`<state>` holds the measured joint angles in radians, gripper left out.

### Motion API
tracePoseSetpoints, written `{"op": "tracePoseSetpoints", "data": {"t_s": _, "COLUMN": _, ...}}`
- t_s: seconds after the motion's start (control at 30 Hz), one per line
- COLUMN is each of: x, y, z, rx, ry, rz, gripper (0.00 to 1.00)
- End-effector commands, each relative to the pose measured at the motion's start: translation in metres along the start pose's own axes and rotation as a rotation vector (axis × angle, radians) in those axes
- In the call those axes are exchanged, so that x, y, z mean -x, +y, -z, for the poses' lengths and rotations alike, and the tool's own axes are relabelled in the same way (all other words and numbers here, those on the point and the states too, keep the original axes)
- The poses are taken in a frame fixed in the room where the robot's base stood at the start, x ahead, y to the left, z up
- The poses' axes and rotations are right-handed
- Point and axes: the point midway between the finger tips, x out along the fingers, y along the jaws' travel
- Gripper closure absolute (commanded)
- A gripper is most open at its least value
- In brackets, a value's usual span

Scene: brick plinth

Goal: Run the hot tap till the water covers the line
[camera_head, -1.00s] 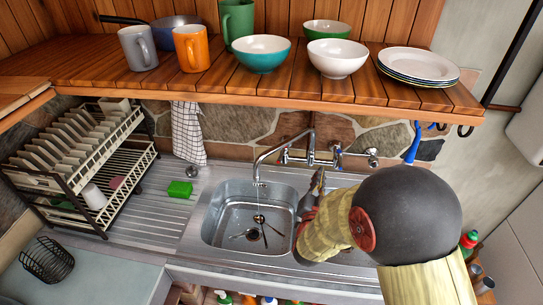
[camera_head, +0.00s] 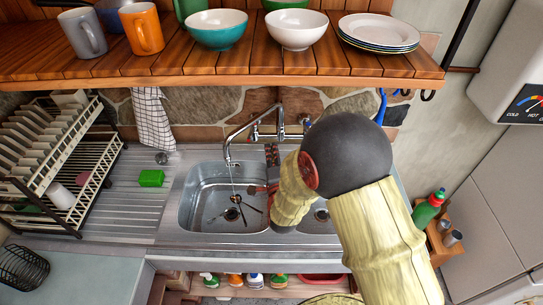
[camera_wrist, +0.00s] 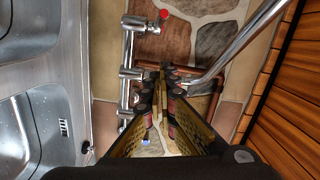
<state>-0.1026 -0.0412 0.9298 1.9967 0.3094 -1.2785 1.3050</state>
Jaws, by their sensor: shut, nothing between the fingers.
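The chrome tap (camera_head: 280,127) is fixed to the stone wall behind the sink, its spout arching left over the basin (camera_head: 186,205). In the wrist view, a red-marked tap handle (camera_wrist: 164,14) is at the top and a blue-marked one (camera_wrist: 146,141) is low down. A thin streak like a trickle of water hangs below the spout. The basin floor and drain (camera_head: 232,214) show clearly. I cannot make out a line. My gripper (camera_head: 272,150) is shut and empty just in front of the tap body; its fingers (camera_wrist: 160,78) also show in the wrist view.
A wooden shelf (camera_head: 225,65) with mugs, bowls and plates overhangs the tap. A dish rack (camera_head: 75,170) and green sponge (camera_head: 151,178) are left of the sink. A heater with a cold-hot dial (camera_head: 530,105) hangs at right. A green bottle (camera_head: 428,208) stands below it.

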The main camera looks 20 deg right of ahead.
Motion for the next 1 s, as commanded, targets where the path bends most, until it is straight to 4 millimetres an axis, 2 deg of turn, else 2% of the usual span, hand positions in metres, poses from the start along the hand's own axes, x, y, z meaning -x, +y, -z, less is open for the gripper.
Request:
{"op": "tracePoseSetpoints", "data": {"t_s": 0.1, "x": -0.025, "y": 0.0, "z": 0.001, "rx": 0.0, "ry": 0.003, "rz": 0.0, "gripper": 1.0}}
{"op": "tracePoseSetpoints", "data": {"t_s": 0.27, "x": -0.052, "y": 0.0, "z": -0.003, "rx": 0.001, "ry": 0.0, "rz": 0.0, "gripper": 1.0}}
{"op": "tracePoseSetpoints", "data": {"t_s": 0.3, "x": -0.052, "y": 0.0, "z": -0.012, "rx": 0.001, "ry": -0.004, "rz": 0.0, "gripper": 1.0}}
{"op": "tracePoseSetpoints", "data": {"t_s": 0.5, "x": -0.057, "y": -0.001, "z": -0.033, "rx": 0.001, "ry": -0.002, "rz": 0.002, "gripper": 1.0}}
{"op": "tracePoseSetpoints", "data": {"t_s": 1.0, "x": -0.058, "y": 0.0, "z": -0.039, "rx": 0.001, "ry": 0.001, "rz": 0.0, "gripper": 1.0}}
